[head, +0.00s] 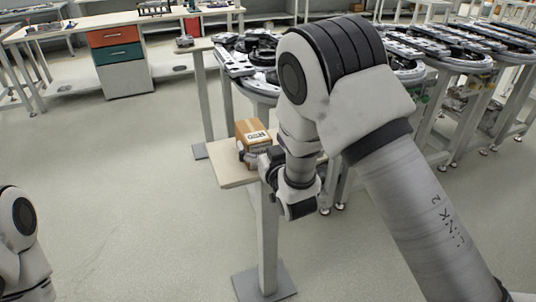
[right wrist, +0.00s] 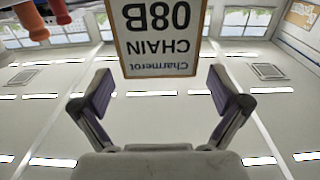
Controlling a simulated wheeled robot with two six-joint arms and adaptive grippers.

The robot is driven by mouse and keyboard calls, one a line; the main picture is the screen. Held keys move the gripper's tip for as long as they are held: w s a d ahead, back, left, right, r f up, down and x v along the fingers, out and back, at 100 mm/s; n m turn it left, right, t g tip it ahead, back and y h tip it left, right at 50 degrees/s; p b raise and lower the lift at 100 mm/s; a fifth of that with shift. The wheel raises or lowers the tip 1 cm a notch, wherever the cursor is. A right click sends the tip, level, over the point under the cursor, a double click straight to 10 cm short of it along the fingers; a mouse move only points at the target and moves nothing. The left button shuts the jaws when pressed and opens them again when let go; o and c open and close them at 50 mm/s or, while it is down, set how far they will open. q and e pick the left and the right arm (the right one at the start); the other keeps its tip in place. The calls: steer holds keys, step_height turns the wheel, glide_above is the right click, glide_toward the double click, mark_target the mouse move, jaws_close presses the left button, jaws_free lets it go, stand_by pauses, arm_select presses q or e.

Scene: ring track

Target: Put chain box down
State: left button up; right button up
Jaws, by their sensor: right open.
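The chain box (head: 253,132) is a brown cardboard box with a white label on top. It stands upright on the light wooden top of a small stand (head: 228,176). In the right wrist view, the chain box (right wrist: 157,38) shows a white label reading "Charmerot CHAIN 08B" upside down. My right gripper (head: 248,158) is low beside the box in the head view. In the right wrist view my right gripper (right wrist: 160,85) has its two fingers wide apart, with clear gaps to the box's sides. My left gripper is out of view.
A ring track (head: 440,45) on grey legs stands behind and to the right. A workbench with an orange and teal drawer unit (head: 120,60) is at the back left. My right arm covers part of the track.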

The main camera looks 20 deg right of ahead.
steer(key=s, duration=0.8)
steer(key=s+d+f+g, duration=0.2)
steer(key=s+f+g, duration=0.3)
steer(key=f, duration=0.5)
steer(key=s+d+f+m+g+h, duration=0.1)
steer(key=s+f+g, duration=0.3)
steer(key=s+f, duration=0.5)
steer(key=s+d+f+g, duration=0.2)
steer(key=s+f+g, duration=0.25)
steer(key=f, duration=0.65)
steer(key=s+f+g, duration=0.5)
steer(key=s, duration=0.9)
step_height(320, 180, up, 7)
steer(key=p, duration=0.6)
steer(key=shift+w+d, duration=0.15)
steer(key=shift+w, duration=0.05)
steer(key=shift+w+f+t, duration=0.1)
steer(key=shift+t, duration=0.15)
